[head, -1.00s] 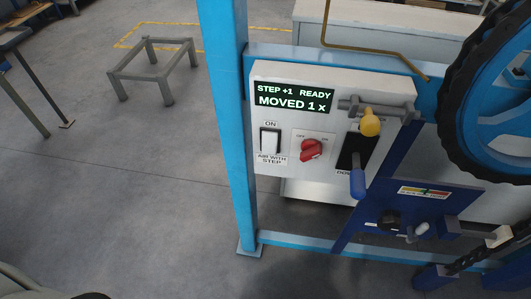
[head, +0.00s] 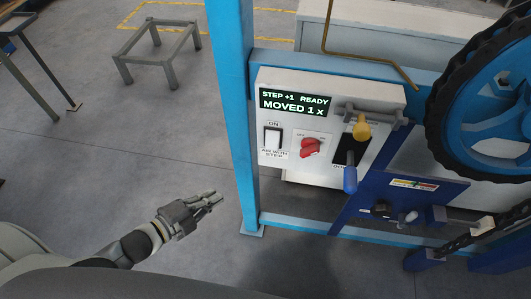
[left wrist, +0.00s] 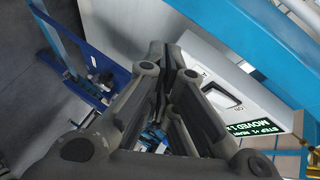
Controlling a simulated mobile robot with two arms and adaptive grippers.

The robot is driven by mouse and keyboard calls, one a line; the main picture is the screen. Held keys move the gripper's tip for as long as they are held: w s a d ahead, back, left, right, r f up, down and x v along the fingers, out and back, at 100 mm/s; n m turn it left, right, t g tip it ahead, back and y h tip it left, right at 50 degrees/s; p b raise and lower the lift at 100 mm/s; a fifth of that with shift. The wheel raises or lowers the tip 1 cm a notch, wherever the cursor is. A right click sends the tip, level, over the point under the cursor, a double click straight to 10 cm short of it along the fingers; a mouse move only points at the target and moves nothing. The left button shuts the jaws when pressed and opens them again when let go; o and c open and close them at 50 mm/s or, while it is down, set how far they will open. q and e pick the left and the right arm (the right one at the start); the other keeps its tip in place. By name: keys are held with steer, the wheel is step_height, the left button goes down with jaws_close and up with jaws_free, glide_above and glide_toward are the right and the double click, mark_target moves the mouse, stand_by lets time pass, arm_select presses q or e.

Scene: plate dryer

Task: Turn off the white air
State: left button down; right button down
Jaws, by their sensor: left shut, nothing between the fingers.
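The white air rocker switch (head: 272,138) sits in a black frame at the left of the pale control panel (head: 350,92), with "ON" above it and "AIR WITH STEP" below. It also shows in the left wrist view (left wrist: 222,97), right of the fingers. Which side of the rocker is pressed in is too small to tell. My left gripper (head: 214,199) is below and left of the panel, outside the blue post, apart from the switch. It is shut and empty; its fingers (left wrist: 167,60) fill the middle of the left wrist view. My right gripper is not in view.
A blue post (head: 232,110) stands between my left gripper and the panel. On the panel are a display (head: 295,103) reading "STEP +1 READY, MOVED 1 x", a red knob (head: 310,147), and yellow (head: 361,130) and blue (head: 350,178) handles. A black-rimmed wheel (head: 440,125) is at right.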

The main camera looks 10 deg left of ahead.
mark_target(273, 140)
arm_select(q)
steer(key=s+d+r+m+h, duration=0.1)
steer(key=d+r+m+h, duration=0.1)
steer(key=r, duration=0.4)
steer(key=s+d+r+m+h+p, duration=0.1)
steer(key=d+r+m+h, duration=0.1)
steer(key=r, duration=0.4)
steer(key=d+m, duration=0.1)
steer(key=d, duration=0.1)
steer(key=shift+s+d+r, duration=0.25)
steer(key=shift+s+d, duration=0.05)
steer(key=shift+d, duration=0.1)
steer(key=w+a+p+x, duration=0.1)
steer(key=a+p+x, duration=0.1)
steer(key=x, duration=1.1)
steer(key=shift+w+f+p, duration=0.25)
steer(key=shift+w+p, duration=0.05)
steer(key=shift+p, duration=0.55)
